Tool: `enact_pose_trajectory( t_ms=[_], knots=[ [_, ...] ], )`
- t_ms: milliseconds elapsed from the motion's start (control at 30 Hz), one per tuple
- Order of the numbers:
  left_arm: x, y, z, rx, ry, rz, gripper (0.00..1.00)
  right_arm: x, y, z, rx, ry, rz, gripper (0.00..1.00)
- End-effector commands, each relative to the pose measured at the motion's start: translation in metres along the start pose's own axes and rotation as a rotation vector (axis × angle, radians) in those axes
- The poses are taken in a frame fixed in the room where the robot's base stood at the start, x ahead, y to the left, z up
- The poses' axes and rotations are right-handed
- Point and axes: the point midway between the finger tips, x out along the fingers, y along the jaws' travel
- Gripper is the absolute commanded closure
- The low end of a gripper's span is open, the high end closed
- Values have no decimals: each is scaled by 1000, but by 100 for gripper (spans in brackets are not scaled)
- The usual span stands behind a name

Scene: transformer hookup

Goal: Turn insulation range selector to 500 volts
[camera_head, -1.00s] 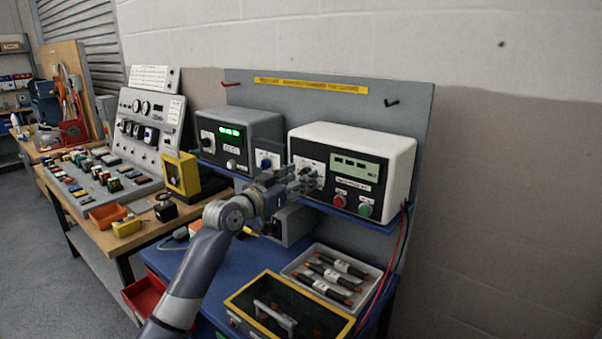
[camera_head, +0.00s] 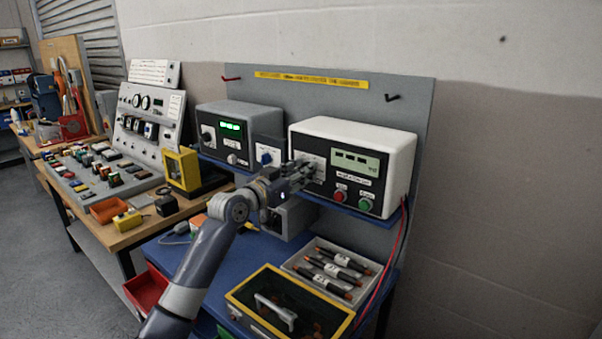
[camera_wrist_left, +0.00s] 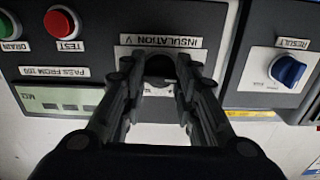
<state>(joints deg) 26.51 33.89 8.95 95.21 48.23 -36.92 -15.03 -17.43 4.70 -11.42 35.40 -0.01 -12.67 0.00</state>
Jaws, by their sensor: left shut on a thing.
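The white insulation tester (camera_head: 352,135) stands on the blue shelf, with a display and red and green buttons on its front. Its selector plate, labelled INSULATION V (camera_wrist_left: 162,41), shows in the left wrist view. The dark selector knob (camera_wrist_left: 160,67) sits on that plate between the fingers. My left gripper (camera_wrist_left: 160,85) is shut on this knob, with a finger at each side. In the head view, my left gripper (camera_head: 300,172) covers the knob and part of the plate. The knob's pointer and most voltage marks are hidden. My right gripper is not in view.
A blue RESULT knob (camera_wrist_left: 287,70) is on a unit beside the tester. A grey unit with a green display (camera_head: 237,128) stands to the left. Below are a tray of probes (camera_head: 318,248) and a yellow-rimmed box (camera_head: 242,300). Red and black leads hang at the right.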

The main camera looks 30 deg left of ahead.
Motion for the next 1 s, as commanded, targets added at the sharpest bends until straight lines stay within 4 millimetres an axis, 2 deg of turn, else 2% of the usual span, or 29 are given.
enact_pose_trajectory(
  t_ms=[267, 533, 1000],
  knots=[
    [0, -1, 2, 157, 0, -1, 96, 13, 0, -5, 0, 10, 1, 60],
    [0, -1, 1, 403, -2, -1, 96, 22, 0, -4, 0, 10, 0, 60],
    [0, 0, -2, 850, -1, 1, 96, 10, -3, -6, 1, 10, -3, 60]
  ],
)
